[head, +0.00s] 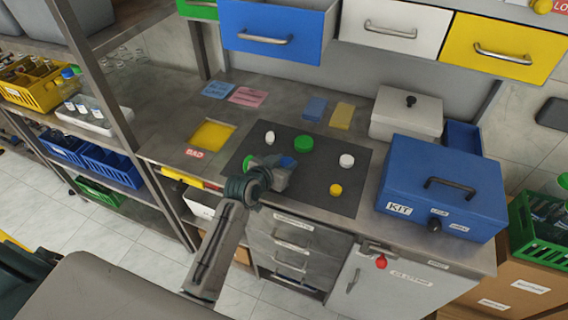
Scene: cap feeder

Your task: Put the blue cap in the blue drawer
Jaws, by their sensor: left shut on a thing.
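The blue cap (286,161) shows as a small blue patch at the fingertips of my left gripper (283,171), over the dark mat (312,200). The gripper is shut on it, and the fingers hide part of it. I cannot tell how far the cap is above the mat. The blue drawer (265,37) hangs at the top, up and left of the gripper. Its front stands forward and its side wall shows, so it is pulled out. My right gripper is not in view.
Green (303,144), white (347,160) and yellow (336,190) caps lie on the mat. White (394,28) and yellow (503,47) drawers are right of the blue one. A blue KIT box (441,185) and a white lidded box (406,112) stand at right. A yellow BAD tray (212,135) is at left.

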